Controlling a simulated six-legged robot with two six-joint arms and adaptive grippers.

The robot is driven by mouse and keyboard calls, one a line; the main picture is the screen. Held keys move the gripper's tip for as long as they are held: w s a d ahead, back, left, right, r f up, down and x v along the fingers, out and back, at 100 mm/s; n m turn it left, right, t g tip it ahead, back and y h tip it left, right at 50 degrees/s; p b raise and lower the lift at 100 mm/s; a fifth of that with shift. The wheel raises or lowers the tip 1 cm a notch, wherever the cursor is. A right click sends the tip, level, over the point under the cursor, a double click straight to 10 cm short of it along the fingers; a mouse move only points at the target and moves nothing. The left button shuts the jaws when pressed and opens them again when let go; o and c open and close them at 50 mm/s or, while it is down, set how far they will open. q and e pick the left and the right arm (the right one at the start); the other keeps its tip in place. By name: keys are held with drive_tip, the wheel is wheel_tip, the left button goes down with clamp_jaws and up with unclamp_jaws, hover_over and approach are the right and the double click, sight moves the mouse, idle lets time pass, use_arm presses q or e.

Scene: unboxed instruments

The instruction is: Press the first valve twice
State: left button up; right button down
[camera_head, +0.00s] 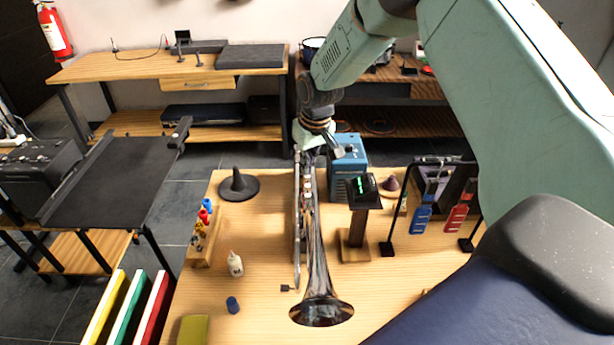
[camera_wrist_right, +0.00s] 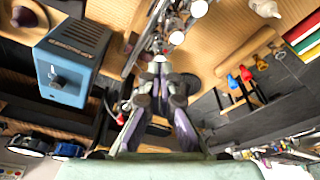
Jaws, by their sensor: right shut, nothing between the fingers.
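A silver trumpet (camera_head: 320,262) stands over the wooden table, its bell toward the front. Its valves (camera_head: 307,186) are in a row along the middle of the instrument. In the right wrist view, pale round valve caps (camera_wrist_right: 176,37) show just beyond the fingertips. My right gripper (camera_head: 316,143) is above the far end of the trumpet, pointing down. In the right wrist view the gripper (camera_wrist_right: 160,68) is shut and empty, its tips very near the nearest valve cap; I cannot tell whether they touch. My left gripper is not in view.
A blue box (camera_head: 347,163) with a knob stands right behind the trumpet.

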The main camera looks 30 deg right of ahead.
drive_tip(key=shift+f+b, duration=0.65)
drive_tip(key=shift+f, duration=0.75)
drive_tip(key=shift+r, duration=0.15)
wheel_tip(320, 180, up, 7)
drive_tip(key=p, duration=0.6)
drive_tip(key=shift+p, duration=0.35)
drive_tip(key=shift+a, duration=0.15)
